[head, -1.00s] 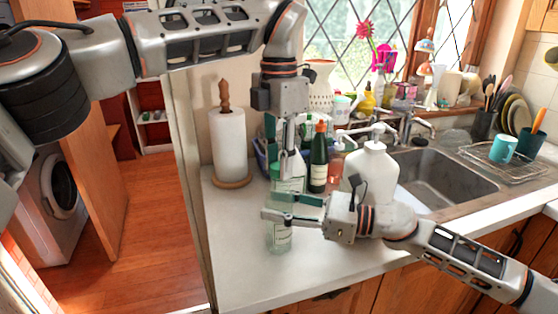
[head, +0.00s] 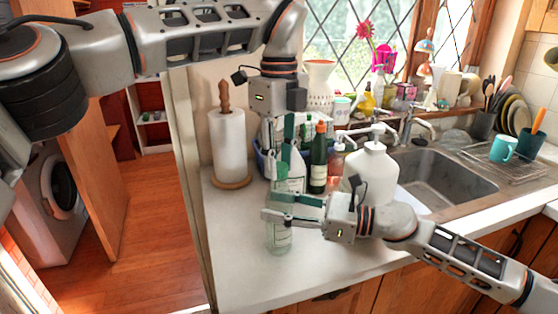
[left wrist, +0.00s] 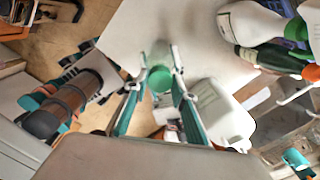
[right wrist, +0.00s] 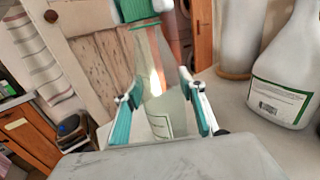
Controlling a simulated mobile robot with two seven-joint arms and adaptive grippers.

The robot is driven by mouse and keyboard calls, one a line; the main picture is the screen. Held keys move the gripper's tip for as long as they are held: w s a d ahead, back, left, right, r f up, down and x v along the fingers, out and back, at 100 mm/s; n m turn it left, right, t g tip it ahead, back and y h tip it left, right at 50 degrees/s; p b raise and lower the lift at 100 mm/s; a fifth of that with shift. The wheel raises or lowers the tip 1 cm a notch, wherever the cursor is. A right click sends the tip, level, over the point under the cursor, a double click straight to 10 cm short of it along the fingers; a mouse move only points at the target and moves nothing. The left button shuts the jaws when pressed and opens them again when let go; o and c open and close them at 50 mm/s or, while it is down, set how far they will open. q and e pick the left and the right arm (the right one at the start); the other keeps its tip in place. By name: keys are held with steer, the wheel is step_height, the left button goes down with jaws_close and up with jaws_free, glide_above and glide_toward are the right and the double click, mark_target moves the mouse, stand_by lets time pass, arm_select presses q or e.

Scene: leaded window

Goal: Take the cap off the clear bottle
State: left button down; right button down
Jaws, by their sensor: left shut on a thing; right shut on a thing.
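The clear bottle (head: 279,238) stands upright on the counter near its front edge. My right gripper (head: 270,207) is shut around its upper body from the right; in the right wrist view the bottle (right wrist: 158,105) sits between both fingers. The green cap (left wrist: 160,78) is between the fingertips of my left gripper (head: 275,180), which points down from above. The left wrist view shows the bottle beyond the cap. The right wrist view shows the cap (right wrist: 138,11) at the top edge, above a thin green ring on the neck. I cannot tell whether the cap touches the neck.
A white spray bottle (head: 296,168), a dark green bottle (head: 318,165) and a large white pump jug (head: 372,175) stand close behind and right of my grippers. A paper towel roll (head: 228,145) stands at left. The sink (head: 440,178) is right; the front counter is clear.

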mark_target(279, 165)
arm_select(q)
steer(key=n, duration=1.2)
steer(key=shift+r, duration=0.5)
steer(key=shift+r, duration=0.65)
steer(key=shift+r, duration=2)
arm_select(e)
steer(key=c, duration=1.2)
jaws_free()
